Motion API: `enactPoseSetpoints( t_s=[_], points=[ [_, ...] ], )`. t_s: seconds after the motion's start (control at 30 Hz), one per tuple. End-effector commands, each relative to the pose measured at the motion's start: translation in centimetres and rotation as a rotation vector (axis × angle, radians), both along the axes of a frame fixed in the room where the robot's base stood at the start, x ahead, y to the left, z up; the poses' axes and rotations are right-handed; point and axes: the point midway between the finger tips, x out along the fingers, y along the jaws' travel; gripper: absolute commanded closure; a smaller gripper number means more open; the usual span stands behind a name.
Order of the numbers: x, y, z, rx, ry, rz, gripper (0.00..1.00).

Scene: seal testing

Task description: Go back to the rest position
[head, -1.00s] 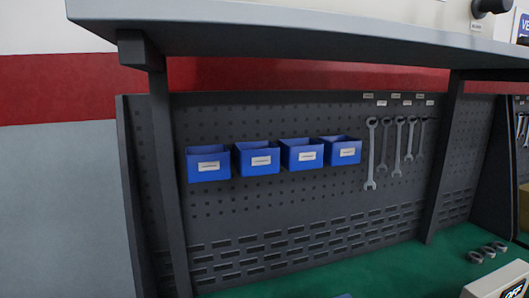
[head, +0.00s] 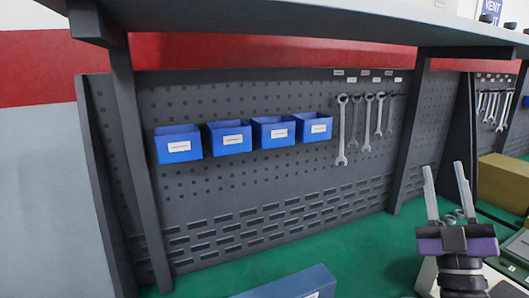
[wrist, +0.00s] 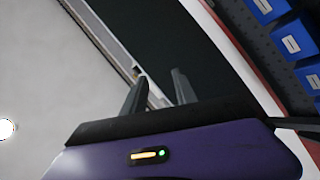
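My gripper (head: 444,182) is in the lower right of the head view, pointing up, with its two fingers spread apart and nothing between them. It stands in front of the green bench top, apart from the pegboard. In the wrist view my gripper (wrist: 156,92) shows its purple body at the bottom and two dark fingers with a gap between them. No held object shows in either view.
Blue bins (head: 228,137) and several wrenches (head: 368,122) hang on the grey pegboard (head: 240,190). A shelf (head: 300,22) overhangs the bench. A blue box (head: 290,284) lies at the front of the green bench top (head: 235,280). A cardboard box (head: 503,180) stands at right.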

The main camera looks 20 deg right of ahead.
Motion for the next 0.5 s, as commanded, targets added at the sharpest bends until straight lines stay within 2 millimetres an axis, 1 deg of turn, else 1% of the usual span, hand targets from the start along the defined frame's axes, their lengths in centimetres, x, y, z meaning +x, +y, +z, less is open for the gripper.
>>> enactPoseSetpoints(
  t_s=[0.03, 0.1, 0.17, 0.2, 0.37, 0.4, 0.5],
  points=[
    [-0.1, 1.4, -2.3, 0.064, 0.018, 0.045, 0.66],
    [-0.5, 3.0, -4.8, 0.148, 0.037, 0.104, 0.66],
    [-0.9, 4.5, -7.0, 0.217, 0.055, 0.151, 0.66],
    [-1.2, 5.6, -8.4, 0.262, 0.071, 0.182, 0.66],
    [-3.1, 9.8, -13.7, 0.435, 0.14, 0.292, 0.66],
    [-3.7, 10.8, -14.9, 0.477, 0.16, 0.318, 0.66],
    [-5.4, 13.4, -17.8, 0.575, 0.217, 0.375, 0.66]
  ],
)
